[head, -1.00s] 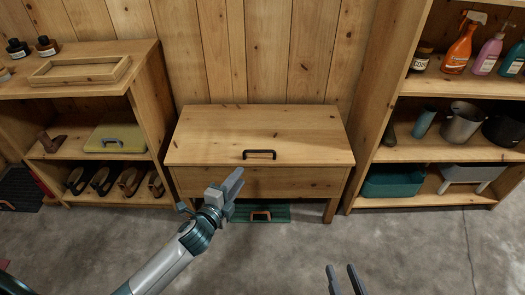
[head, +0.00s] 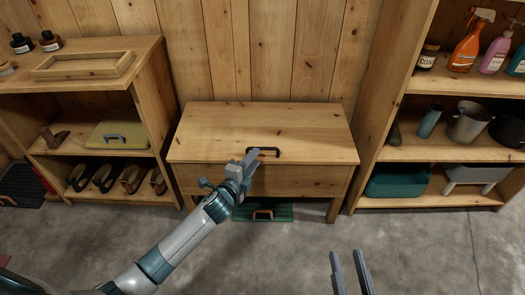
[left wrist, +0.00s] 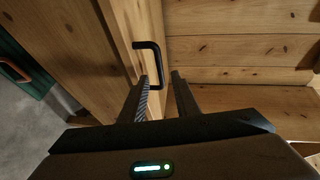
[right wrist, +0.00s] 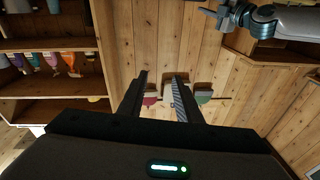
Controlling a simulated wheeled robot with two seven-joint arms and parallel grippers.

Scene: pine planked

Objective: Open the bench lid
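The wooden bench (head: 300,182) stands against the plank wall, and its lid (head: 215,125) is closed. A black bar handle (head: 268,152) sits near the lid's front edge; it also shows in the left wrist view (left wrist: 148,46). My left gripper (head: 251,158) is at the left end of the handle. In the left wrist view my left gripper (left wrist: 160,82) has its fingers apart, with the handle just beyond the tips, close to the left finger. I cannot tell if they touch. My right gripper (head: 348,255) is open and empty over the floor, right of and in front of the bench.
A shelf unit (head: 150,60) with shoes and bottles stands left of the bench. A taller shelf (head: 385,100) with spray bottles, pots and bins stands close on the right. A green case (head: 275,212) lies under the bench. The concrete floor (head: 300,260) in front is clear.

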